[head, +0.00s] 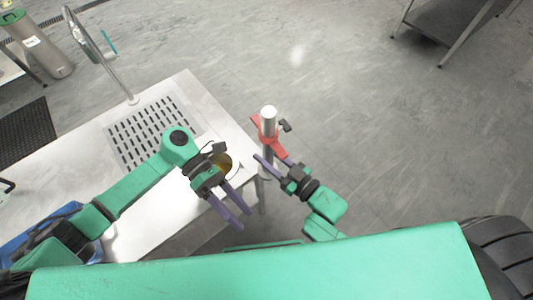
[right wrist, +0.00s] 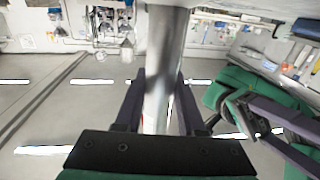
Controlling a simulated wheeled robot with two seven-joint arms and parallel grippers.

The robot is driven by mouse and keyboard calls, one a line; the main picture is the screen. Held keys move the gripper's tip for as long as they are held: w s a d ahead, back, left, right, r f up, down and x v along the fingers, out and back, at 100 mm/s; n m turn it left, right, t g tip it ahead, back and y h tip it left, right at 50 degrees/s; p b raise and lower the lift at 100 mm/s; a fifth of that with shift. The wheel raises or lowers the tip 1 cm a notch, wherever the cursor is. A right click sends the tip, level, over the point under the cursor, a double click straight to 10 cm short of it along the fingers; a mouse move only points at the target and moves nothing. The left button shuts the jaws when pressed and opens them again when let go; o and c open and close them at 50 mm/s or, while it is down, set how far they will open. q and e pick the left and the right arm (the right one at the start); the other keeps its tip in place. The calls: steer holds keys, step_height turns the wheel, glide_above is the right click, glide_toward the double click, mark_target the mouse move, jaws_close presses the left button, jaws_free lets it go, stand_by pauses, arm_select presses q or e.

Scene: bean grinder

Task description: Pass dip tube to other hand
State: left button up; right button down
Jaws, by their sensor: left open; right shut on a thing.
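The dip tube appears to be the silver metal tube (head: 268,130) with a red piece around its middle, at the table's right corner in the head view. My right gripper (head: 268,157) is shut on it below the red piece. In the right wrist view the tube (right wrist: 165,60) runs between the two dark fingers, its far end cut off by the frame. My left gripper (head: 237,216) is open and empty, over the table's front right part, left of and apart from the tube. Its purple fingers point down and right in the head view.
The metal table (head: 165,215) has a slotted drain area (head: 150,128) and a tall tap (head: 112,70). A blue bin (head: 40,222) is at left.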

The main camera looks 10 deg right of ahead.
arm_select(q)
steer(key=s+d+f+n+t+h, duration=0.25)
steer(key=s+n+h, duration=0.25)
steer(key=s+n, duration=0.3)
steer(key=s+d+f+n+t+h, duration=0.2)
steer(key=s+d+f+n+h, duration=0.15)
steer(key=s+n+h, duration=0.4)
steer(key=w+a+f+n+t+y, duration=0.2)
steer(key=w+f+n+t+y, duration=0.1)
steer(key=w+f+n+t, duration=0.4)
steer(key=w+a+f+n+t+y, duration=0.2)
steer(key=w+f+n+t+y, duration=0.15)
steer(key=w+f+n, duration=0.35)
steer(key=w+a+f+n+t+y, duration=0.4)
steer(key=w+a+f+n+y, duration=0.35)
steer(key=a+f, duration=0.2)
steer(key=s+a+f+n+g+y, duration=0.2)
steer(key=s+a+f+n+y, duration=0.15)
steer(key=a+f+n, duration=0.45)
steer(key=s+a+f+n+g+y, duration=0.2)
steer(key=s+a+n, duration=0.1)
steer(key=s, duration=0.4)
steer(key=s+a+f+n+g+y, duration=0.1)
steer(key=s+a+f+n+g, duration=0.1)
steer(key=s, duration=0.5)
steer(key=shift+s+a+f+n+g+y, duration=0.4)
steer(key=shift+a+n+g, duration=0.15)
steer(key=shift+g, duration=0.15)
